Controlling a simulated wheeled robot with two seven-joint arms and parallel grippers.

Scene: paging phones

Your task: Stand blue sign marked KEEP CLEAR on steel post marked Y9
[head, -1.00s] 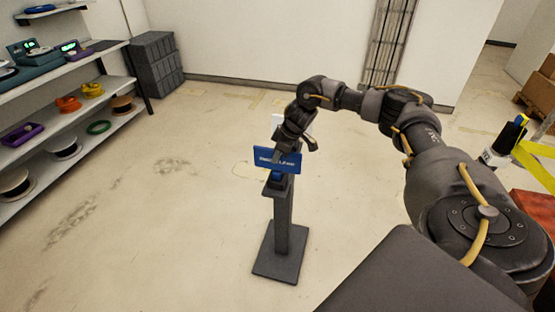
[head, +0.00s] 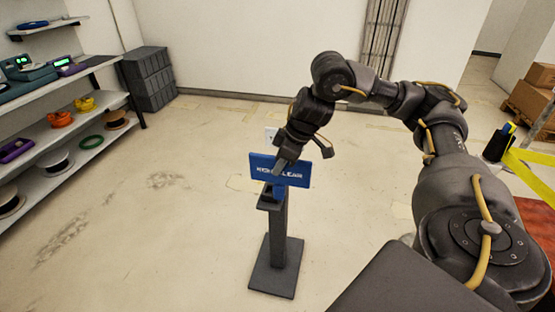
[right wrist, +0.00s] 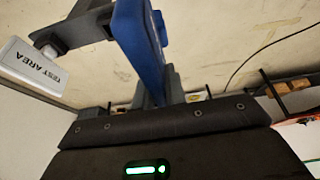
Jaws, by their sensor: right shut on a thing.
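The blue sign (head: 297,173), with white lettering partly covered by a finger, is upright above a dark grey steel post (head: 279,232) on a flat square base. My right gripper (head: 284,164) comes down from above and is shut on the sign. The sign's short blue stem is at the post's top; I cannot tell whether it is seated in it or just above. No Y9 mark is readable. The blue sign (right wrist: 140,45) also shows edge-on in the right wrist view. My left gripper is not in view.
A white TEST AREA plate (right wrist: 38,65) is near the blue sign; a white patch (head: 271,133) shows behind it in the head view. Shelves (head: 60,125) with small goods stand left, grey crates (head: 148,78) at the back. Yellow tape (head: 530,165) is at right. Floor around the post is clear.

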